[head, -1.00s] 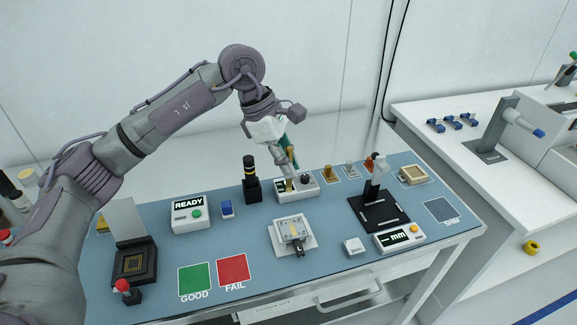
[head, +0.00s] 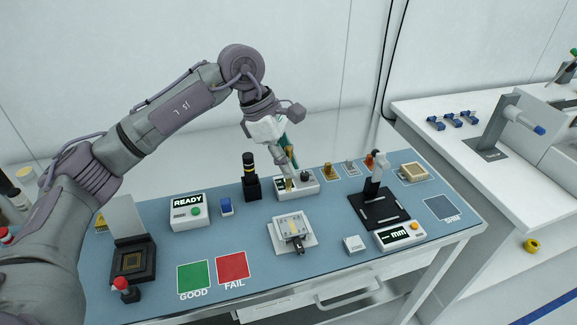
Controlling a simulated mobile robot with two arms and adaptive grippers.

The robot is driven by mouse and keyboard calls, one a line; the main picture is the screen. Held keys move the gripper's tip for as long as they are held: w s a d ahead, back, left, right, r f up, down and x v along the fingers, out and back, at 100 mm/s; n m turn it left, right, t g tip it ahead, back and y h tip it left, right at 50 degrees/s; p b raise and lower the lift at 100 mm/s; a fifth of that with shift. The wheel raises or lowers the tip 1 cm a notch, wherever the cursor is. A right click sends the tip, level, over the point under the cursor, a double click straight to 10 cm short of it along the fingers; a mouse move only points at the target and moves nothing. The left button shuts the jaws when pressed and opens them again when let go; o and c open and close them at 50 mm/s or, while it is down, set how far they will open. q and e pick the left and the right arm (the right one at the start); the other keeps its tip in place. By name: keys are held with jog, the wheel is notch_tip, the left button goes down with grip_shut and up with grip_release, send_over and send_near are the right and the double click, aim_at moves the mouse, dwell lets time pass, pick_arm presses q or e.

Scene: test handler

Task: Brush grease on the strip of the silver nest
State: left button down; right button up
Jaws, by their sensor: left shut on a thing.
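My left gripper (head: 285,160) is over the back middle of the blue bench, pointing down, shut on a slim tool that looks like a brush with a green handle (head: 291,139). Its lower end is close to a small brass-coloured piece (head: 289,184) at a white box with a display (head: 308,188). I cannot tell whether they touch. The silver nest (head: 280,238) sits on a pale square plate in front of that box, apart from the gripper. It has a pale yellowish strip on top and a dark clamp at its front. My right gripper is out of view.
A black post with yellow bands (head: 250,180) stands left of the gripper. A READY box (head: 188,212), a blue block (head: 226,207) and an open black socket (head: 133,262) are further left. A black gauge stand (head: 379,209) is at right. Green and red pads lie at the front.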

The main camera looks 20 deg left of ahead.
aim_at(288, 190)
pick_arm(q)
jog(key=shift+f+b, duration=2.4)
jog(key=shift+f, duration=0.9)
jog(key=shift+f+b, duration=0.8)
jog(key=shift+f, duration=0.2)
